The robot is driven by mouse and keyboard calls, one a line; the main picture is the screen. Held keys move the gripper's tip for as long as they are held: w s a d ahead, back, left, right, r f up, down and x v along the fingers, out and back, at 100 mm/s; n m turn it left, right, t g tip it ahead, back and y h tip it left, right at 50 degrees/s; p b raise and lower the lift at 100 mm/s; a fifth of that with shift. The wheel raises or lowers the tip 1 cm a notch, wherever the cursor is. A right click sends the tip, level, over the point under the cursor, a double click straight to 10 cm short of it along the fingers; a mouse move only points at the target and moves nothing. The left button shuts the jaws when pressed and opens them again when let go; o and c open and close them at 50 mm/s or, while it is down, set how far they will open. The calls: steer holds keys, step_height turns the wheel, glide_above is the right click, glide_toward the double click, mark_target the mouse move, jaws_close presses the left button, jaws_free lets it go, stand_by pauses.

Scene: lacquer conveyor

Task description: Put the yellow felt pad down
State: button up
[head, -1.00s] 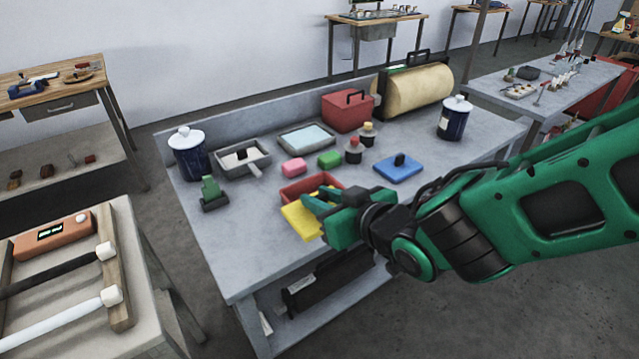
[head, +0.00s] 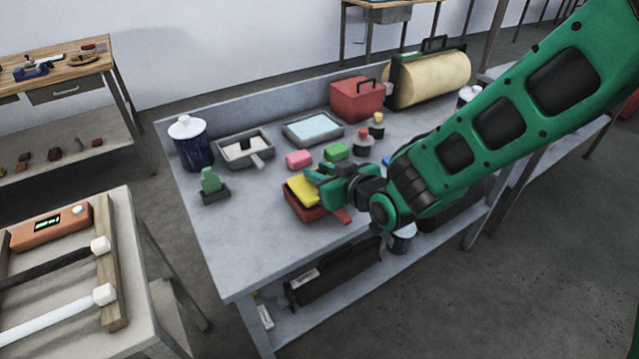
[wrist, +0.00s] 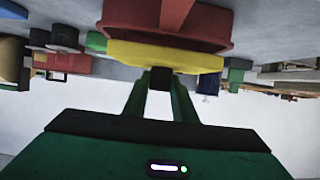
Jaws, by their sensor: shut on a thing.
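The yellow felt pad (head: 302,191) is in my gripper (head: 318,177), over the red tray (head: 318,213) on the grey workbench. The pad looks tilted, and its near part shows within the tray's outline. I cannot tell whether it touches the tray floor. In the wrist view the pad (wrist: 165,56) spans across the fingertips (wrist: 160,80), with the red tray (wrist: 120,22) close beyond it. The fingers are shut on the pad. My gripper hides the tray's far right part.
A green block in a dark holder (head: 211,185) stands left of the tray. A pink block (head: 298,160), a green block (head: 335,152) and small bottles (head: 363,143) stand behind it. The bench's front left (head: 240,250) is clear.

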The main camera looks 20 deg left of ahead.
steer(key=shift+w+a+f, duration=0.3)
steer(key=shift+w+f, duration=0.05)
steer(key=shift+w, duration=0.15)
steer(key=shift+f, duration=2)
steer(key=shift+f, duration=0.1)
steer(key=o, duration=1)
